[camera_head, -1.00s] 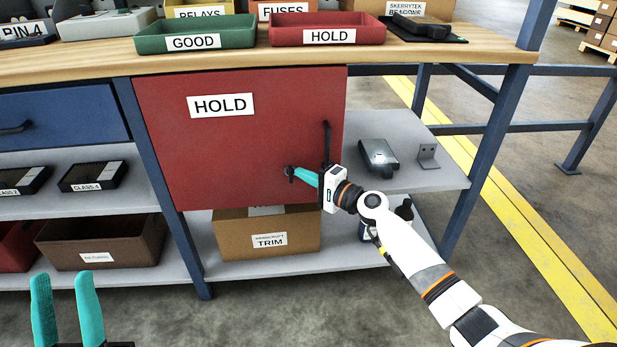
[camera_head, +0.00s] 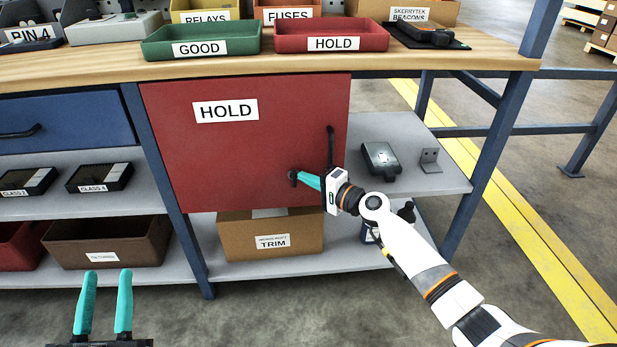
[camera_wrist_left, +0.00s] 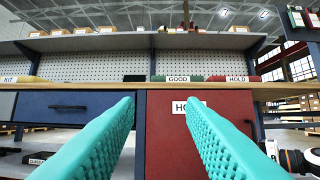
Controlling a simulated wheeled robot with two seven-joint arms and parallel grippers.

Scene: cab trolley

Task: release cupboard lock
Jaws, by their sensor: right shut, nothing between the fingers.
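The red cupboard door (camera_head: 240,145) with a HOLD label is closed under the workbench. A small dark lock (camera_head: 292,178) sits low on its right half, and a dark vertical handle (camera_head: 330,147) is near its right edge. My right gripper (camera_head: 301,179) is shut, with its teal fingertips at the lock; they partly cover it, and I cannot tell whether they touch it. My left gripper (camera_head: 104,290) is open and empty, low in front of the shelves. In the left wrist view its fingers (camera_wrist_left: 163,115) stand apart, with the red door (camera_wrist_left: 172,150) beyond them.
The bench top (camera_head: 300,62) carries a green GOOD tray (camera_head: 160,48) and a red HOLD tray (camera_head: 285,42). A blue drawer (camera_head: 70,118) is left of the door. A TRIM box (camera_head: 240,243) stands below it. A grey shelf (camera_head: 430,180) lies right, near my right wrist.

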